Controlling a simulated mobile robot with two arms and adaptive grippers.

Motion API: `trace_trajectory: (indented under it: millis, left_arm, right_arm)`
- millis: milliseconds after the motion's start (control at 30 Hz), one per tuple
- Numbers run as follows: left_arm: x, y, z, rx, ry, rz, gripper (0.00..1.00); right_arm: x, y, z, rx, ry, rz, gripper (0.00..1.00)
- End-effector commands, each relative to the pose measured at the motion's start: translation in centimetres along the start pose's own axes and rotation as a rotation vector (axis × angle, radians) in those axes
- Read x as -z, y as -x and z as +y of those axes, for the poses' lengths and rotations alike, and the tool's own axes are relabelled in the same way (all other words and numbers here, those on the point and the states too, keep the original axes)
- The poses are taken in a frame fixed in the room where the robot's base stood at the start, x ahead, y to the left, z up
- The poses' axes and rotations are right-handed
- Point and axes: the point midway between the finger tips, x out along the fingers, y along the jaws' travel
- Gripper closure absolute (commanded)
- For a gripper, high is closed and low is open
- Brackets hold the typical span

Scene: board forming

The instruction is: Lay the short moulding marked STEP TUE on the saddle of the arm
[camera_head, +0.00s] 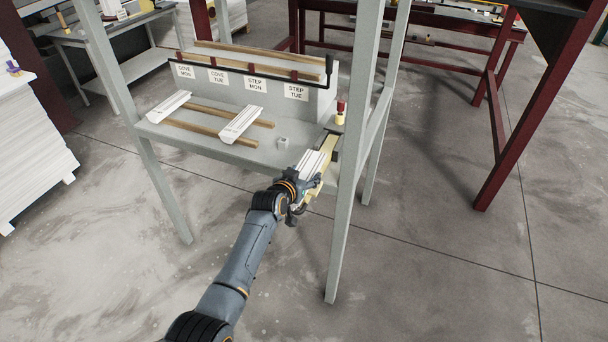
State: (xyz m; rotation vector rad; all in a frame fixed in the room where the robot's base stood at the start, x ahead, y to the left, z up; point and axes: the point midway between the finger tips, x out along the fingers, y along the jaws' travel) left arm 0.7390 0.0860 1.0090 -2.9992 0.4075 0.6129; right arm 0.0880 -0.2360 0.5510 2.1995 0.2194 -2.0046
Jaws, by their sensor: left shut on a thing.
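My left gripper (307,178) is at the right front of the grey bench, shut on a short white ridged moulding (313,163). The moulding points away from the gripper over the bench's right end. A pale yellow piece (328,145) lies close beside and beyond it. I cannot tell whether they touch, or whether this piece is the arm with the saddle. A STEP TUE label (296,92) is on the white block behind. No mark on the held moulding can be read. My right gripper is not in view.
Two other white mouldings (168,106) (240,124) lie across wooden strips on the bench (190,135). A small grey block (283,142) and a red-and-yellow post (340,113) stand near the gripper. A grey bench leg (345,215) rises just right of it.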

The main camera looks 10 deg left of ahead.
Motion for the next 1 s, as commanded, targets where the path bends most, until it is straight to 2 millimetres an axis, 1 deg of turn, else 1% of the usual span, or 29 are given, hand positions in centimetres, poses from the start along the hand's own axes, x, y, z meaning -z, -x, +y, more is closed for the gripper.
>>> trace_trajectory:
  millis: [200, 233, 333, 367, 600, 667, 700, 1000]
  left_arm:
    - [-0.22, -0.19, -0.03, 0.001, 0.000, 0.005, 0.98]
    - [-0.13, -0.16, -0.03, 0.001, 0.000, 0.005, 0.36]
    - [-0.15, -0.15, -0.02, 0.000, 0.000, 0.004, 0.16]
    - [-0.17, -0.15, -0.02, 0.000, 0.000, 0.004, 0.14]
    - [-0.30, -0.16, 0.00, 0.000, 0.000, 0.001, 0.14]
    - [-0.56, -0.17, 0.01, 0.000, 0.000, -0.004, 0.01]
    - [-0.54, -0.17, 0.01, 0.000, 0.000, -0.003, 0.00]
    - [-0.40, -0.16, 0.00, 0.000, 0.000, -0.001, 0.00]
  right_arm:
    - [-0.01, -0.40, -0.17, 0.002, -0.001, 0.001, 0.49]
    - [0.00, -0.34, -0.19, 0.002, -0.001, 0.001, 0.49]
    - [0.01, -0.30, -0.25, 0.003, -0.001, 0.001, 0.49]
    - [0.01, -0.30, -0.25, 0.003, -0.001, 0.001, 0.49]
    - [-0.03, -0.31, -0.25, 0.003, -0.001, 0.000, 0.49]
    - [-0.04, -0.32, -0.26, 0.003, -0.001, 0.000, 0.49]
    - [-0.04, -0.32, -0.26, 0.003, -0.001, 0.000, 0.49]
    - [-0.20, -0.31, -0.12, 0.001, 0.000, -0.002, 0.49]
